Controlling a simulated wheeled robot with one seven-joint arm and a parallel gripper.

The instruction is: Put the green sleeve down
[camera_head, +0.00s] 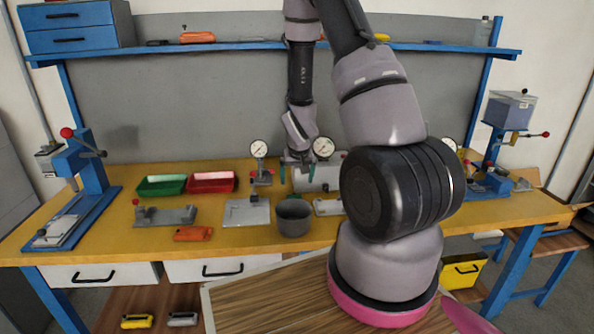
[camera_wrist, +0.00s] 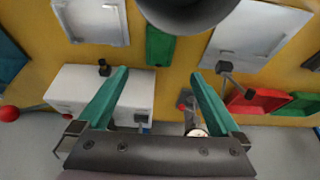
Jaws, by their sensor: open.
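A green block-like piece, which appears to be the green sleeve (camera_wrist: 160,45), rests on the yellow bench top in the wrist view. It sits between a dark grey round pot (camera_wrist: 187,10) and a white box-like fixture (camera_wrist: 85,88). My gripper (camera_wrist: 160,74) is open, with its two teal fingers apart and nothing seen between their tips. The sleeve shows just beyond the gap between the tips; the height between them is hard to tell.
A green tray (camera_head: 161,186) and a red tray (camera_head: 211,183) stand left of my gripper. Dial gauges (camera_head: 259,149) stand close around it. Blue presses (camera_head: 85,180) are at both bench ends. An orange piece (camera_head: 193,233) lies near the front edge.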

